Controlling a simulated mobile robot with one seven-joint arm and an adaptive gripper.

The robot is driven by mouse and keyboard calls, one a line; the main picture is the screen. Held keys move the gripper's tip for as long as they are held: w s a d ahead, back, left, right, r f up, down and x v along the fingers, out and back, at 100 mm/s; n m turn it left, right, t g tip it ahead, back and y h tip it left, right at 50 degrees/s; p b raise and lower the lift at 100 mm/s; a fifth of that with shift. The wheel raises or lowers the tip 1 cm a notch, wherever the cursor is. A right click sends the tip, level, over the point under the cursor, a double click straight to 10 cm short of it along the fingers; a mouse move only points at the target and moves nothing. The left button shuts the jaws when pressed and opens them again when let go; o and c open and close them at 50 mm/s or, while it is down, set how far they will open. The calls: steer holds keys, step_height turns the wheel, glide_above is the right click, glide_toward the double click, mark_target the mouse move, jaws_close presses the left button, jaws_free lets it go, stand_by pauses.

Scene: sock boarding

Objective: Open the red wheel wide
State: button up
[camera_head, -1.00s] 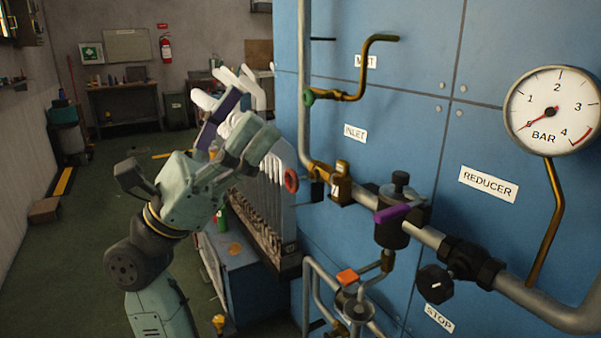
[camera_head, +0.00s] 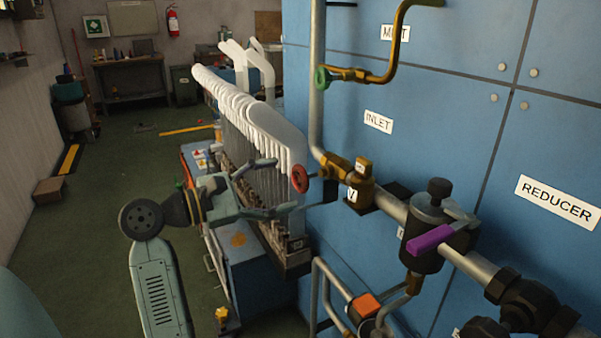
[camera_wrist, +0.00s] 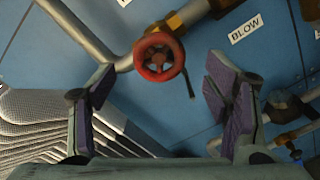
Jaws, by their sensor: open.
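The red wheel (camera_head: 300,178) is a small round handwheel on a brass valve at the lower end of the vertical grey pipe, under the INLET label. In the wrist view the red wheel (camera_wrist: 160,57) faces me, its spokes showing, above the space between the fingers. My gripper (camera_head: 283,186) is open, left of the wheel in the head view, its fingers pointing toward it. In the wrist view my gripper's purple-padded fingers (camera_wrist: 160,108) stand wide apart. Nothing is between them, and they do not appear to touch the wheel.
A row of white sock forms (camera_head: 252,118) stands close behind my gripper. A green wheel (camera_head: 322,78) is above the red one. A purple lever (camera_head: 431,239) and an orange-handled valve (camera_head: 366,305) are to the right and below.

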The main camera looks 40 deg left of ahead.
mark_target(297, 180)
steer(key=shift+p+x, duration=0.7)
steer(key=shift+x, duration=2.1)
steer(key=shift+c, duration=0.4)
steer(key=c, duration=1.1)
